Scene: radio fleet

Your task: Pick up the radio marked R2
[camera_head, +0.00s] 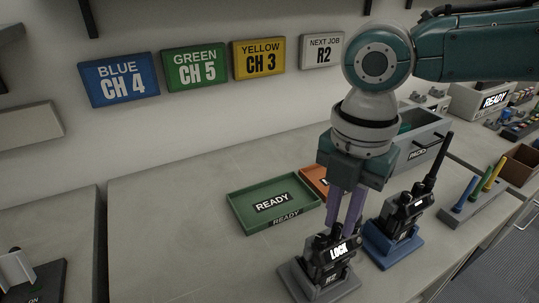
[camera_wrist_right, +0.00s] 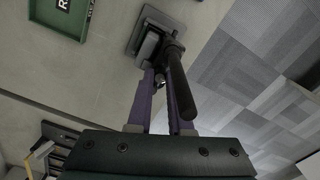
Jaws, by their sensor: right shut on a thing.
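The radio marked R2 (camera_head: 328,270) is black, with a lit screen reading LOCK. It stands on a grey base (camera_head: 291,284) at the front of the table in the head view. My right gripper (camera_head: 346,226) comes down from above, its purple fingers shut on the upper part of the radio. In the right wrist view the fingers (camera_wrist_right: 156,82) meet at the radio (camera_wrist_right: 151,44), beside its thick black antenna (camera_wrist_right: 180,88). I cannot tell whether the radio touches its base. My left gripper is not in view.
A second black radio (camera_head: 403,214) stands on a blue base (camera_head: 380,247) close to the right. A green READY tray (camera_head: 244,222) lies behind, left, and an orange tray (camera_head: 313,178) is partly hidden. A pen holder (camera_head: 466,216) is at right. The table's left part is clear.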

